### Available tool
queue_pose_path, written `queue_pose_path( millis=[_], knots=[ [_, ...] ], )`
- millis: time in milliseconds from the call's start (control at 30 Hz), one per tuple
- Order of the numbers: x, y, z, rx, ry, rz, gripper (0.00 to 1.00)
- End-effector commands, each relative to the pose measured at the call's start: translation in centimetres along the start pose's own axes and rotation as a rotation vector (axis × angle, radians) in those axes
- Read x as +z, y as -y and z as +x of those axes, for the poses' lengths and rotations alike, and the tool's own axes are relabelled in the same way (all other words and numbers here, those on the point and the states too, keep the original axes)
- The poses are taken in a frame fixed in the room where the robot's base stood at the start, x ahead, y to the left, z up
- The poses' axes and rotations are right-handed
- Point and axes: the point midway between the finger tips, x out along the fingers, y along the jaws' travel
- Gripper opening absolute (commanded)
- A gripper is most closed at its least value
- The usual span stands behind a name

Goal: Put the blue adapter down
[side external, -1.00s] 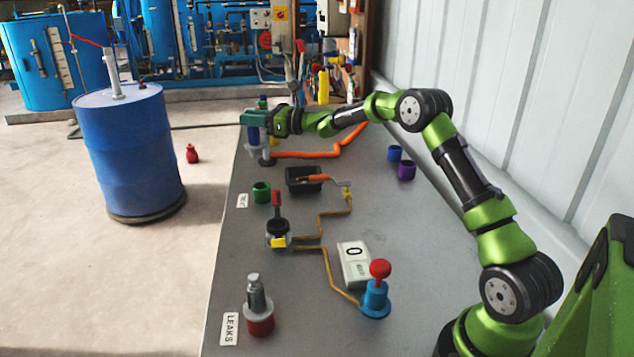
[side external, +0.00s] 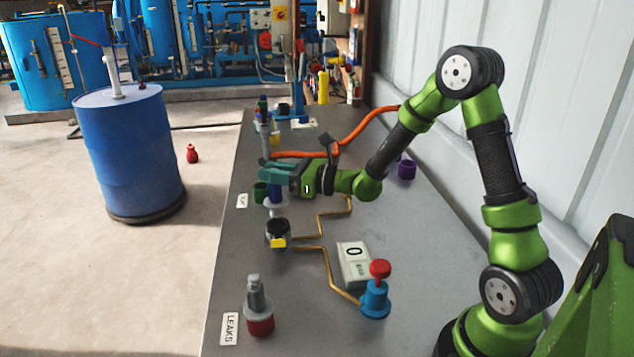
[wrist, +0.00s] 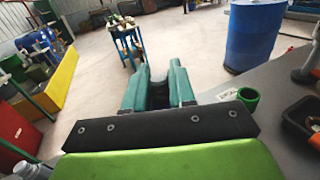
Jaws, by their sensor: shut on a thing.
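My gripper (side external: 275,175) is shut on the blue adapter (side external: 277,193), a dark blue piece with a pale grey flange under it. The adapter is upright below the fingers. In the side view it appears just behind and above the black round fitting (side external: 278,229) with a yellow tag; I cannot tell whether it touches anything.
A green cup (side external: 260,192) stands left of my gripper and a grey upright fitting (side external: 265,140) behind it. A black tray (wrist: 300,115) is at right in the wrist view. A purple cup (side external: 407,170), counter (side external: 352,251) and red-knobbed blue valve (side external: 376,297) stand right.

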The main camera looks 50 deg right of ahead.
Motion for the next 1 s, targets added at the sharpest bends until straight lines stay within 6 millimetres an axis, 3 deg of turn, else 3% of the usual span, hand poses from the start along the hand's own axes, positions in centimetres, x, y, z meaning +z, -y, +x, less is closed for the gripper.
queue_pose_path(
  millis=[400, 900, 933, 1000],
  knots=[
    [-5.0, 0.0, 0.1, 0.001, 0.001, 0.002, 0.00],
    [-5.8, 0.0, 0.1, 0.002, 0.002, 0.000, 0.00],
    [-5.9, 0.0, 0.1, 0.002, 0.000, 0.000, 0.26],
    [-5.8, 0.0, 0.1, 0.002, 0.000, 0.000, 0.37]
  ],
)
